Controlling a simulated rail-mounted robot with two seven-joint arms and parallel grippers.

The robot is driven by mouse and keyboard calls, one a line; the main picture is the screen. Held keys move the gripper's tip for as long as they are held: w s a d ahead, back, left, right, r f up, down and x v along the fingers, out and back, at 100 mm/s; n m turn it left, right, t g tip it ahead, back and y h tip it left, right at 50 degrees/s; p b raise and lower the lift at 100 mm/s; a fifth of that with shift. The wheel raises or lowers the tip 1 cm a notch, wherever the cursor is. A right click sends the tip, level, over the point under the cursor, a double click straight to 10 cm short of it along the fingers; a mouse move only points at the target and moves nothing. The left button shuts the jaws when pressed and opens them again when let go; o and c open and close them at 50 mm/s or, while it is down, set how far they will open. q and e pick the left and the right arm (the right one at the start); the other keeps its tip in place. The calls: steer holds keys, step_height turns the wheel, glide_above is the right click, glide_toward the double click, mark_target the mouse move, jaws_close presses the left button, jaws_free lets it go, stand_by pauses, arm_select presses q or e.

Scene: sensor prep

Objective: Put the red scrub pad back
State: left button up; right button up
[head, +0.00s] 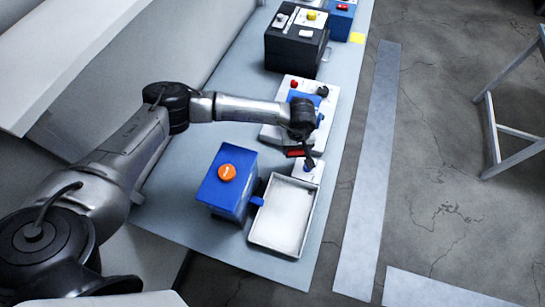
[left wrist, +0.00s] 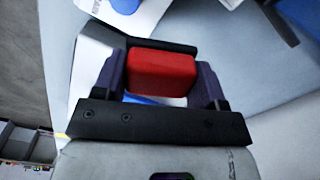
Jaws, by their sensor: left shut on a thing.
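The red scrub pad (left wrist: 161,73) sits between the two fingers of my left gripper (left wrist: 163,82) in the left wrist view. My left gripper (head: 307,153) is shut on the pad, which shows as a small red patch (head: 295,152) in the head view. The gripper is over the workbench, between the white plate with a red knob (head: 270,134) and the shallow white tray (head: 281,216). I cannot tell its exact height above the bench. My right gripper is in neither view.
A blue box with an orange button (head: 226,190) stands left of the tray. A small white block (head: 312,172) is close under the gripper. A black box (head: 296,49) stands farther back. The bench (head: 180,188) has bare surface left of the blue box.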

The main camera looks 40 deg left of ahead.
arm_select(q)
steer(key=p, duration=0.1)
glide_above(272, 163)
steer(key=d, duration=0.1)
steer(key=f, duration=0.1)
steer(key=w+f, duration=0.1)
steer(key=f, duration=0.1)
steer(key=shift+f, duration=0.25)
steer(key=shift+s+a+f, duration=0.45)
steer(key=shift+a+f, duration=0.05)
steer(key=shift+f, duration=1.95)
steer(key=shift+f, duration=0.1)
steer(key=shift+f, duration=0.15)
steer(key=o, duration=0.9)
